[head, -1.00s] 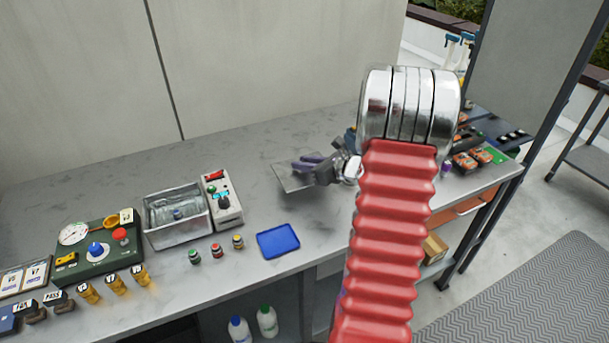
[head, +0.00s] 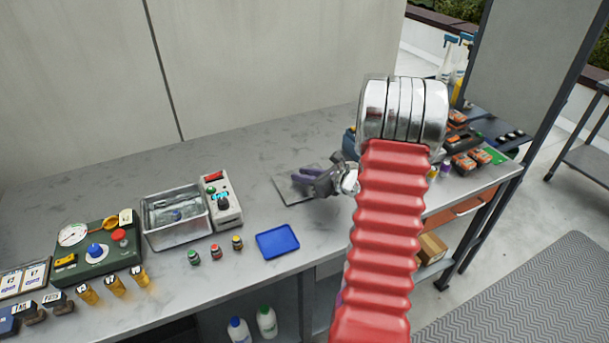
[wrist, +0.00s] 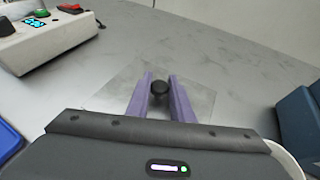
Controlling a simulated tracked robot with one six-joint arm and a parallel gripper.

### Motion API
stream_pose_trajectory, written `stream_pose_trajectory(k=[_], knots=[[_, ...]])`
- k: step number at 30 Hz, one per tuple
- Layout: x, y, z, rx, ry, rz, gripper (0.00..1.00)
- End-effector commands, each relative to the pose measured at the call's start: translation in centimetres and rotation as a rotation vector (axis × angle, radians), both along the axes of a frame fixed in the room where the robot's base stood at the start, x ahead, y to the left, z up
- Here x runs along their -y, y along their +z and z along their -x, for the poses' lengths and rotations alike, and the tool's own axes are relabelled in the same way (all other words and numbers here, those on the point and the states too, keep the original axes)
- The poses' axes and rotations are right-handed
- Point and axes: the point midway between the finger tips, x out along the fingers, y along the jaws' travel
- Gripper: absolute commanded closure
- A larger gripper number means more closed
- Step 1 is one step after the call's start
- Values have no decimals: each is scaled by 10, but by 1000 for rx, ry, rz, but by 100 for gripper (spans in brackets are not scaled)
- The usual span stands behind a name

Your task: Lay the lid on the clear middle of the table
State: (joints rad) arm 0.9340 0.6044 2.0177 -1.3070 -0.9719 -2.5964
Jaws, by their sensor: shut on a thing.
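The lid (head: 290,190) is a thin, flat, clear-grey plate with a dark round knob; its plate (wrist: 195,103) and knob also show in the wrist view. My gripper (head: 298,174) is over the table (head: 260,150), and its purple fingers (wrist: 160,90) are closed on either side of the knob. The lid looks level and very close to the tabletop; I cannot tell whether it touches. Part of the lid is hidden behind my gripper.
A metal tub (head: 178,231) and a white control box (head: 222,200) stand to the left. A blue tray (head: 278,241) and several small vials (head: 215,252) are in front. A blue box (wrist: 298,120) is at the right in the wrist view. Table behind is clear.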

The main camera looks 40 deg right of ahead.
Motion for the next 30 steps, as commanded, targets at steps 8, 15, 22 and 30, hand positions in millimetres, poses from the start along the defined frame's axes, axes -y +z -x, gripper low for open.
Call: stream_pose_trajectory(k=[8, 15, 22, 30], knots=[[0, -1, 0, 0, 1, 0, 73], [-1, -1, 0, 0, 1, 0, 61], [-1, 0, -1, 0, 1, 1, 61], [2, 10, 21, 0, -1, 1, 61]])
